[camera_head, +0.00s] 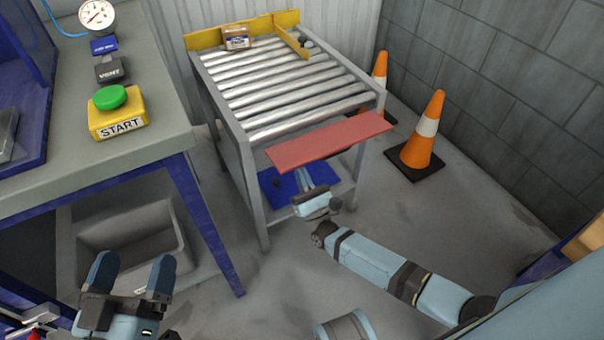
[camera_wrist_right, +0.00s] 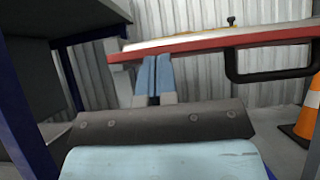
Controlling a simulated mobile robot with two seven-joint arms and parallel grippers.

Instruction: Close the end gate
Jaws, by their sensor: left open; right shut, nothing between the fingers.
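The end gate is a red panel (camera_head: 328,141) at the near end of the roller table (camera_head: 249,187). It sticks out toward me from the end of the rollers, lying roughly flat. In the right wrist view its red edge (camera_wrist_right: 215,43) crosses the top, with a black loop handle (camera_wrist_right: 275,78) hanging below it. My right gripper (camera_head: 303,178) is shut and empty, below the gate; in the wrist view its fingertips (camera_wrist_right: 153,60) point up at the gate's underside, and I cannot tell whether they touch. My left gripper (camera_head: 132,268) is open and empty at lower left.
A small box (camera_head: 236,38) sits at the far end of the rollers by a yellow guide (camera_head: 291,42). Orange cones (camera_head: 423,133) stand right of the table. A bench with a green START button (camera_head: 110,97) stands at left. Bare floor lies in front.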

